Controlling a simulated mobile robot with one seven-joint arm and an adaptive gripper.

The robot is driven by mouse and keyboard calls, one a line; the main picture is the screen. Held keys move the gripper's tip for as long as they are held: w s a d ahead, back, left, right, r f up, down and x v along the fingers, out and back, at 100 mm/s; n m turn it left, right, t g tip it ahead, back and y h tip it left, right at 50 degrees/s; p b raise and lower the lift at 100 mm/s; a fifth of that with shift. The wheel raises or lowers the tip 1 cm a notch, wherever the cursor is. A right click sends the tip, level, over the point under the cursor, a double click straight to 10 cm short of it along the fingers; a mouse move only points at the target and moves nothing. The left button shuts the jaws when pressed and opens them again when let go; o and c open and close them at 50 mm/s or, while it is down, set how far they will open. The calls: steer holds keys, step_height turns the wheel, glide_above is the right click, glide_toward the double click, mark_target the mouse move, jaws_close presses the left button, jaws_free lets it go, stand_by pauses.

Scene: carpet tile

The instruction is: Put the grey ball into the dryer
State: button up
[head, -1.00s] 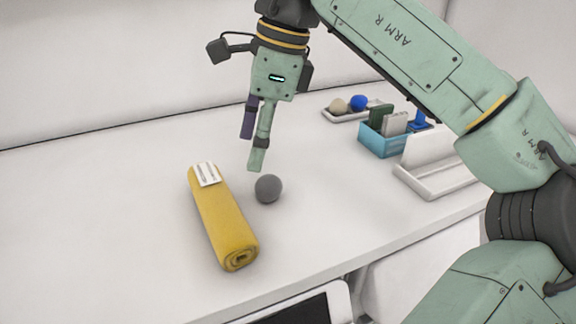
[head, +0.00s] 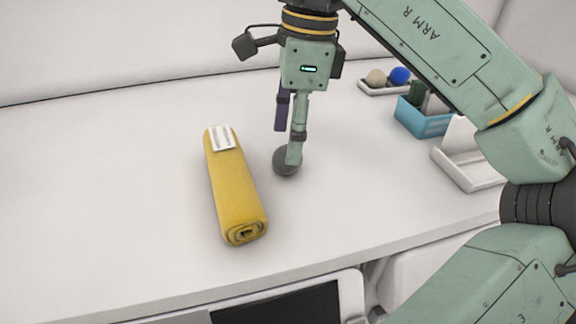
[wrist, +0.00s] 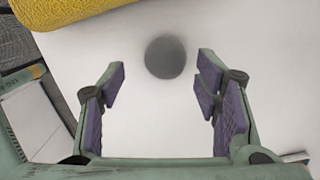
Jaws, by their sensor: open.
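The grey ball (head: 285,163) lies on the white counter, right of the rolled yellow towel. My gripper (head: 287,147) points down above the counter with its fingertips close to the ball; one finger covers part of it in the head view. In the wrist view the ball (wrist: 165,57) shows whole, ahead of the open fingers (wrist: 160,80) and roughly midway between them. Nothing is held. An appliance with a dark panel (head: 280,305) shows below the counter's front edge; I cannot tell whether it is the dryer.
The yellow towel roll (head: 236,190) lies just left of the ball. A blue bin (head: 424,122), a white stand (head: 468,180) and a small tray (head: 378,90) with a beige and a blue ball stand to the right. The left counter is clear.

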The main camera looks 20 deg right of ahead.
steer(key=f+b, duration=0.2)
steer(key=f, duration=0.1)
steer(key=f+b, duration=0.1)
steer(key=shift+w+a+f+b, duration=0.2)
steer(key=shift+w+f+b, duration=0.1)
steer(key=shift+w+f, duration=0.1)
steer(key=shift+r, duration=0.1)
steer(key=shift+c, duration=0.4)
steer(key=c, duration=1.2)
